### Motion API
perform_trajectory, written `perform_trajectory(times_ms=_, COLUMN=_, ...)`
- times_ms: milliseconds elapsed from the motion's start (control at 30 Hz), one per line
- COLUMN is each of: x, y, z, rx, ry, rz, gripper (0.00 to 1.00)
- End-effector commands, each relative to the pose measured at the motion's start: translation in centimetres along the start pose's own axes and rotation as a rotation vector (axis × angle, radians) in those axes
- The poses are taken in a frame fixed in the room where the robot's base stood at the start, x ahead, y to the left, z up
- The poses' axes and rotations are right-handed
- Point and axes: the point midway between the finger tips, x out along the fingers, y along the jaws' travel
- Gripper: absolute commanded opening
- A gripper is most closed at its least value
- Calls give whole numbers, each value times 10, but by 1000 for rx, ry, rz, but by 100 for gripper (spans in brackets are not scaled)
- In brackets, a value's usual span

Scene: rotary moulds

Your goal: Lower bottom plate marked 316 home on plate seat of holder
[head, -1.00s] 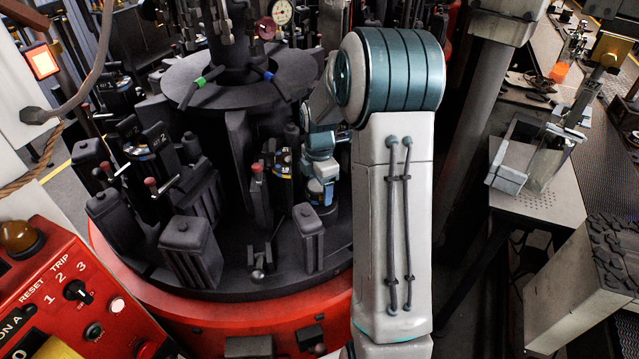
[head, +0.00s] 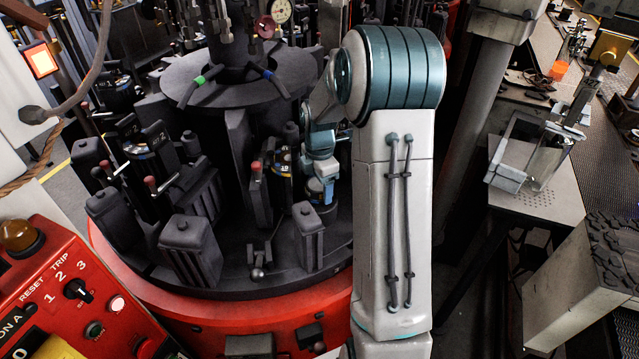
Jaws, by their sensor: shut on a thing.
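My gripper (head: 320,190) is at the end of the arm, low over the right side of the dark rotary table, between dark mould parts. It is small in the head view and its fingers are mostly hidden. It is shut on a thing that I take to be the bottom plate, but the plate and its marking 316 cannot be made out. The holder with its plate seat cannot be told apart among the dark blocks around the gripper. A mould part with a yellow and white label (head: 284,162) stands just left of the gripper.
Dark mould blocks (head: 190,250) and red-topped handles (head: 256,168) crowd the table, whose red rim (head: 230,322) faces me. A dark round disc (head: 238,78) hangs above on the central column. A red control panel (head: 70,290) is at lower left, a metal bench (head: 545,200) at right.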

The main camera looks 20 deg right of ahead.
Motion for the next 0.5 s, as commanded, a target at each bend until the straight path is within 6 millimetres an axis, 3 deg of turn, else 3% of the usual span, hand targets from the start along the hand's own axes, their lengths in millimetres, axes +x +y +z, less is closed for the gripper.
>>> perform_trajectory(times_ms=500, x=5, y=-1, z=-1, rx=1, ry=3, rz=-4, gripper=38)
